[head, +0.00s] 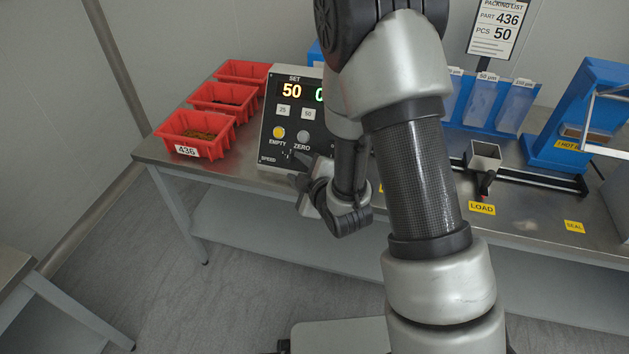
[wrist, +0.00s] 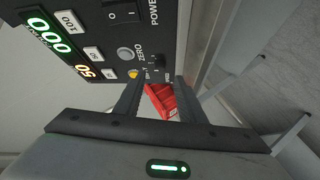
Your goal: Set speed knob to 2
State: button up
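The grey control box (head: 268,135) stands on the bench, its sloped black face carrying lit displays and buttons. The SPEED label (head: 267,159) is at the lower left of that face. The speed knob looks to be the small dark part (wrist: 160,62) with white marks in the wrist view, near the ZERO button (wrist: 126,54). Its setting is too small to read. My gripper (head: 299,168) is at the lower front of the box in the head view and hides much of the knob area. In the wrist view its two fingers (wrist: 160,82) are apart, with nothing held between them.
The SET display (head: 291,91) reads 50. Several red bins (head: 195,133) stand left of the box; one shows in the wrist view (wrist: 163,100) beyond the fingers. My arm covers the box's right side.

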jog(key=p+v, duration=1.2)
jog(key=p, duration=0.2)
jog(key=shift+p, duration=0.3)
jog(key=w+d+r+m+g+h+p, duration=0.1)
jog(key=w+d+r+m+h, duration=0.2)
jog(key=r, duration=0.7)
jog(key=w+d+r+m+g+h+p, duration=0.1)
jog(key=w+d+r+m+g, duration=0.2)
jog(key=r, duration=0.6)
jog(key=s+d+r+m+g+p, duration=0.2)
jog(key=s+r+m, duration=0.7)
jog(key=s+r, duration=0.9)
jog(key=s+d+g, duration=0.1)
jog(key=s, duration=0.3)
jog(key=shift+d+r+m+h, duration=0.2)
jog(key=shift+m+h, duration=0.1)
